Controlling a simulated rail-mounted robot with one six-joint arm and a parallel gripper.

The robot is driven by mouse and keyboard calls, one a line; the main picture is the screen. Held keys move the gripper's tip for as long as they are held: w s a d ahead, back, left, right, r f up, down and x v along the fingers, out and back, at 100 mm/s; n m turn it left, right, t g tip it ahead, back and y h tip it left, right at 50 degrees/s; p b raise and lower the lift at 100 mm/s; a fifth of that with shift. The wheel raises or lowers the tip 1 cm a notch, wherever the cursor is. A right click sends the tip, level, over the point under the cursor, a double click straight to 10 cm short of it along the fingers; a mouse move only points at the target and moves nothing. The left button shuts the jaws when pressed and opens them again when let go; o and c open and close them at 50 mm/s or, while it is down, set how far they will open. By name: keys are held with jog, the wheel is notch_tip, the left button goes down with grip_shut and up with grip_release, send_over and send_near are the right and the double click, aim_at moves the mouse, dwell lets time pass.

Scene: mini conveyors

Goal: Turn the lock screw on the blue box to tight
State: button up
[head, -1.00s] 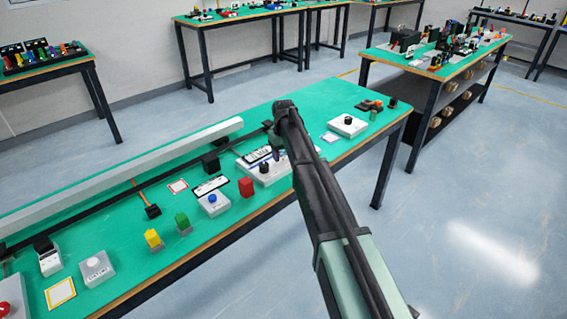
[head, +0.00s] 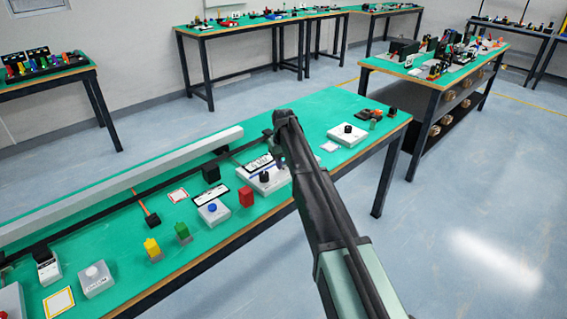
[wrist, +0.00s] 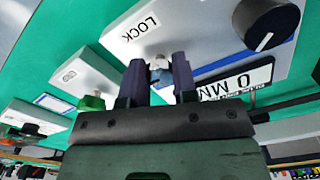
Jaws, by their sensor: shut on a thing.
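The box with the lock screw is a white case (wrist: 215,32) with a blue band along its edge. It carries the printed word LOCK and a large black knob (wrist: 268,22) with a white pointer line. My gripper (wrist: 157,72) is shut on the small pale lock screw (wrist: 158,66) beside the word LOCK, with one dark finger on each side. The fingers hide part of the screw, and I cannot tell how tight it is. In the head view the box (head: 284,178) stands at the table's middle, and my arm hides part of it and the screw.
A "0 MM" display (wrist: 236,88) is close to the fingers. In the head view a red block (head: 246,197) and a blue-button box (head: 212,211) stand left of the box. A white box with a black knob (head: 348,130) stands to the right. A long grey rail (head: 120,187) runs behind.

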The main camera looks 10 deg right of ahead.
jog(key=m, duration=0.9)
jog(key=shift+a+m, duration=0.1)
jog(key=shift+m, duration=0.2)
jog(key=m, duration=0.4)
jog(key=shift+m, duration=2.2)
jog(key=o, duration=0.9)
jog(key=shift+w, duration=0.1)
